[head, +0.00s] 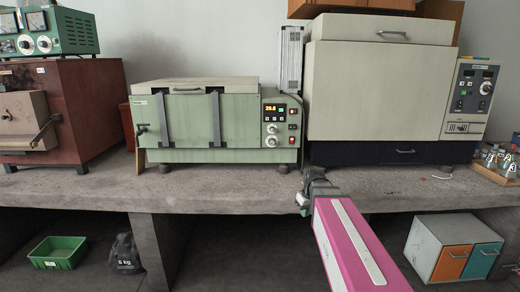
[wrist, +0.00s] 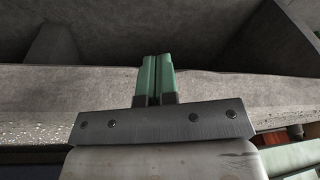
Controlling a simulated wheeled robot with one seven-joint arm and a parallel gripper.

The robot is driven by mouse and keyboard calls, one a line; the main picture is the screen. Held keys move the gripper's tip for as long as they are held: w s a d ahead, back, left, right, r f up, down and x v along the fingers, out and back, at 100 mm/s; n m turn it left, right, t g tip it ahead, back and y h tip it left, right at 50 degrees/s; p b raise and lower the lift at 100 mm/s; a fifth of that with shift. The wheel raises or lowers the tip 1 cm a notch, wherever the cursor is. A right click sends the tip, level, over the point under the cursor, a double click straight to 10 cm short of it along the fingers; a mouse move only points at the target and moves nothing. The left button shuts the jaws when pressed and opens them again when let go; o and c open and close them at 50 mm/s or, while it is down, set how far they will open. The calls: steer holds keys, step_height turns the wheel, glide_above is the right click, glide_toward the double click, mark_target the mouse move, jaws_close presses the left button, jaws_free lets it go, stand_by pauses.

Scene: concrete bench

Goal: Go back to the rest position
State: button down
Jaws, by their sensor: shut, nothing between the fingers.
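My gripper (wrist: 154,80) shows in the wrist view with its two green fingers side by side and touching, with nothing between them. In the head view my pink arm reaches up from the lower right, and the gripper end (head: 303,205) is at the front edge of the concrete bench (head: 240,190), in front of the gap between the green oven and the large cream oven. The fingers are small and partly hidden by the arm there.
The green oven (head: 215,125) and the cream oven (head: 375,95) stand on the bench. A red-brown furnace (head: 90,110) is at left, and a tray of metal weights (head: 495,170) at right. Below are a green bin (head: 58,252), a black weight bag (head: 124,254) and a cabinet (head: 450,248).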

steer(key=s+f+m+g+h, duration=0.1)
steer(key=s+f+m, duration=0.3)
steer(key=s+f, duration=0.7)
steer(key=shift+s+f+g, duration=0.3)
steer(key=shift+s+g, duration=0.1)
steer(key=shift+s, duration=0.65)
